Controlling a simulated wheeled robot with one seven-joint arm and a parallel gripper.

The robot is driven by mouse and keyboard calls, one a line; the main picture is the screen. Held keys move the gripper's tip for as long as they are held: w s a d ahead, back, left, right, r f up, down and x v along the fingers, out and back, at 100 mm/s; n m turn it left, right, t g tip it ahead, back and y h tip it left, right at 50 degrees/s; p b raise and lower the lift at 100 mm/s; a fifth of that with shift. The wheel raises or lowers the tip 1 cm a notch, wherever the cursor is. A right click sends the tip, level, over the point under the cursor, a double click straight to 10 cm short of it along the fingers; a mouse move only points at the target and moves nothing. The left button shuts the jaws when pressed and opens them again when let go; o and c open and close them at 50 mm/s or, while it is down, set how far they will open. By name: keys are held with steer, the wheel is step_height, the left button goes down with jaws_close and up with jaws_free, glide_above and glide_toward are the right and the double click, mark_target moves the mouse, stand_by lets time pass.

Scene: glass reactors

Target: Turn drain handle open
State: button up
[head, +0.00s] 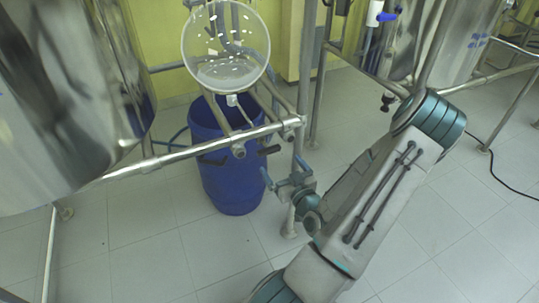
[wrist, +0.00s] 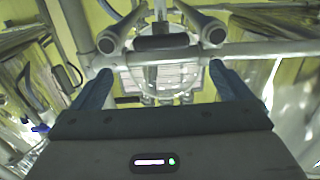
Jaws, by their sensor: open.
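The drain handle is a short dark bar (head: 269,150) below the glass vessel (head: 225,45), between two pipe ends of the steel frame. In the wrist view the handle (wrist: 161,43) lies level, in front of the vessel (wrist: 165,75) and just above the space between my fingertips. My gripper (head: 281,166) is open, with its blue fingers pointing up towards the handle. In the wrist view my gripper (wrist: 161,70) has one finger on each side, with nothing between them. The handle appears apart from the fingers.
A blue barrel (head: 228,165) stands on the tiled floor under the vessel. A steel rail (head: 190,153) crosses beside the handle, and an upright post (head: 303,85) stands close behind my gripper. A large shiny tank (head: 60,90) is at the left.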

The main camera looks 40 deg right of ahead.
mark_target(271, 151)
steer(key=b+x, duration=0.3)
steer(key=x, duration=0.6)
steer(key=shift+w, duration=0.4)
steer(key=c, duration=1)
